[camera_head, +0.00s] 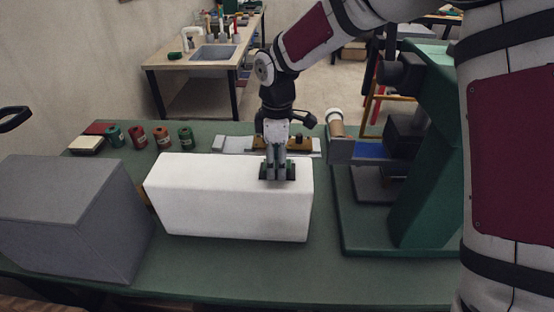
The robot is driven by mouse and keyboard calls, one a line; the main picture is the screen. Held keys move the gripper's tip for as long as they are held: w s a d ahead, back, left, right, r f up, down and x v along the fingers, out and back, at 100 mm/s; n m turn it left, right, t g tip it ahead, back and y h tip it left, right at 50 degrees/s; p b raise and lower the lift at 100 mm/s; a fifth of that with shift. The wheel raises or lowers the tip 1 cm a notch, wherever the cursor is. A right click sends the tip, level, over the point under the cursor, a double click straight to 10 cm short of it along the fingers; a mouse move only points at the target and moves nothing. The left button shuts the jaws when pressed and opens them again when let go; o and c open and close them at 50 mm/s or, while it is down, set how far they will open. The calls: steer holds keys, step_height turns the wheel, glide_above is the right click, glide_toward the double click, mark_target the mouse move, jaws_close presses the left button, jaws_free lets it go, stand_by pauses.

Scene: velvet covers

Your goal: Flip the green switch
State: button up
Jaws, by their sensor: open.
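My gripper (277,173) points straight down at the top right part of a white box (215,208). Its fingers are apart, with dark greenish tips at or just above the box's top. I cannot tell whether they touch it. I cannot make out a green switch for certain; the gripper covers part of the box top, and small green details there blend with the fingertips. A large green machine (432,150) stands to the right of the gripper, with no clear switch on it.
The green table (230,280) also holds a grey box (65,215) at the left and several green and red spools (138,137) behind it. A grey plate with a brass-coloured piece (290,143) lies behind the gripper. The table's front strip is clear.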

steer(key=shift+c, duration=0.2)
steer(key=c, duration=1.1)
steer(key=shift+s+d+r+y+p, duration=0.1)
steer(key=shift+d+y+p, duration=0.25)
steer(key=shift+y+p, duration=0.6)
steer(key=shift+d+y+p, duration=0.1)
steer(key=shift+y+p, duration=0.4)
steer(key=shift+y, duration=0.35)
steer(key=shift+f, duration=0.2)
steer(key=o, duration=1.1)
steer(key=shift+o, duration=0.2)
steer(key=shift+r, duration=0.15)
